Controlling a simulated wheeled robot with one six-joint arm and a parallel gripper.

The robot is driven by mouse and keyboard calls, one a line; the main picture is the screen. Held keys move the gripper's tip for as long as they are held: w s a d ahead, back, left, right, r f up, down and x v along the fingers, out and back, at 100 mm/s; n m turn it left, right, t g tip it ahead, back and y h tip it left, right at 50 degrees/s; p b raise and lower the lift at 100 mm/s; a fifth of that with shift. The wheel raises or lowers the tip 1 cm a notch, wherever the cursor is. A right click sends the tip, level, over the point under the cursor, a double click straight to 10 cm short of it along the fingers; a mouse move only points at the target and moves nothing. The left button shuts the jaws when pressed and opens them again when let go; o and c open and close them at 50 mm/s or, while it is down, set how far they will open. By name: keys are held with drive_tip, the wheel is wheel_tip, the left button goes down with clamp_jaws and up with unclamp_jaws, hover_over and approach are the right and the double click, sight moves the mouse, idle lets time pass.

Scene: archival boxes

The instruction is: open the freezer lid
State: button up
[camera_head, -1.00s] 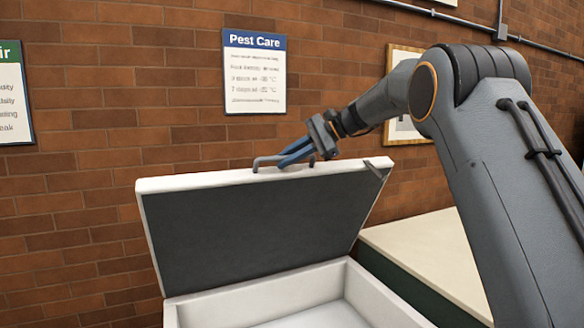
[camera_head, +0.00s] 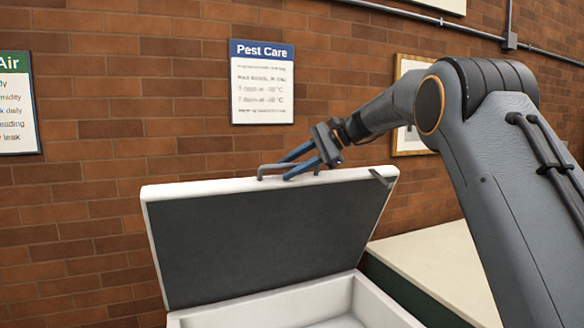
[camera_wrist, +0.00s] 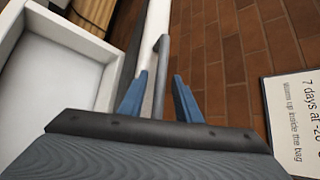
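The freezer lid (camera_head: 265,240) stands raised steeply, its dark inner panel facing me and its white rim on top. The white freezer body (camera_head: 365,305) below it is open, and its pale inside also shows in the wrist view (camera_wrist: 50,75). A grey bar handle (camera_head: 272,167) is on the lid's top edge. My gripper (camera_head: 290,163) is at this handle with its blue fingers. In the wrist view the fingers (camera_wrist: 160,95) are apart, with the handle bar (camera_wrist: 160,70) between them, nearer the left finger. I see a gap between the bar and the right finger.
A brick wall (camera_head: 130,120) stands behind the lid, with a Pest Care sign (camera_head: 262,85) and a framed picture (camera_head: 405,140) on it. A pale countertop (camera_head: 430,260) adjoins the freezer on the right. Open air lies between lid and wall.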

drive_tip(key=b+v, duration=0.2)
drive_tip(key=v, duration=0.4)
drive_tip(key=shift+d, duration=0.25)
drive_tip(key=shift+s+d+r+b, duration=0.1)
drive_tip(key=shift+d+r+b, duration=0.3)
drive_tip(key=shift+d+r, duration=0.1)
